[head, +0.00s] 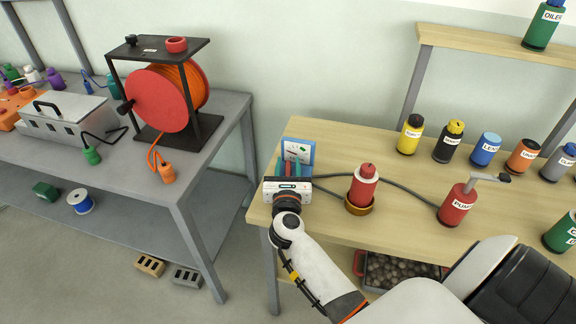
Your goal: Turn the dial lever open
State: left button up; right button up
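A blue-framed holder (312,147) with a white, marked face stands at the left end of the wooden bench. I cannot make out a dial lever on it. My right gripper (289,187) is directly in front of the holder's lower part. Thin teal and red shapes show just above the gripper, too small to name. My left gripper is not in view.
The wooden bench (395,161) carries a red bottle (364,186) in an orange-brown ring, a red pump bottle (457,205) and several labelled bottles. Dark cables run behind the red bottle. A grey bench at left holds a red reel (157,100) and a metal box (68,113). A floor gap separates the benches.

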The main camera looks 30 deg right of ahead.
grip_shut()
jog(key=shift+f+m+g+h+b, duration=0.2)
jog(key=shift+m+g+h+b, duration=0.2)
jog(key=shift+h+b, duration=0.15)
jog(key=shift+a+r+m+g+h+b, duration=0.1)
jog(key=shift+m+g+h+b, duration=0.15)
jog(key=shift+m+g+b, duration=0.05)
grip_release()
